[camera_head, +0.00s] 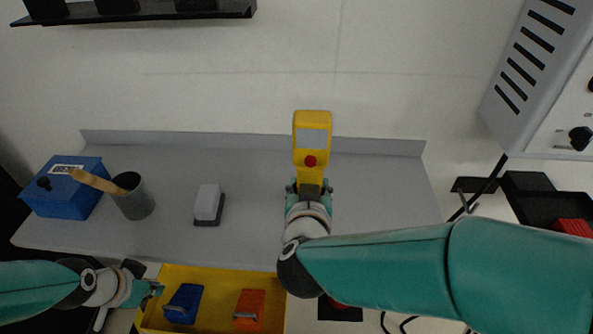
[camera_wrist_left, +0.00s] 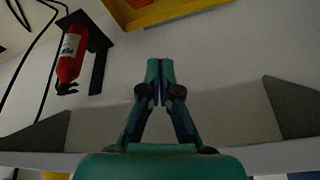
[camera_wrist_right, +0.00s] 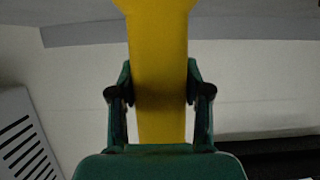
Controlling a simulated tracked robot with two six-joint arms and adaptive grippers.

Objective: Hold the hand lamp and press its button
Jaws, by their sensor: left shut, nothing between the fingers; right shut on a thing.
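The hand lamp (camera_head: 312,146) is yellow, with a pale grey panel on its upper face and a round red button (camera_head: 310,161) below that, facing the head camera. In the right wrist view the lamp's yellow body (camera_wrist_right: 160,85) stands between the fingers; the button does not show there. My left gripper (camera_head: 157,289) is shut and empty, low at the left by the yellow tray; its closed fingertips show in the left wrist view (camera_wrist_left: 160,65).
The grey bench (camera_head: 255,215) carries a blue box (camera_head: 62,200), a grey cup (camera_head: 135,200) with a wooden-handled tool and a white-and-grey block (camera_head: 208,203). The yellow tray (camera_head: 215,278) holds a blue and an orange item. A vented grey cabinet (camera_head: 525,60) hangs at right.

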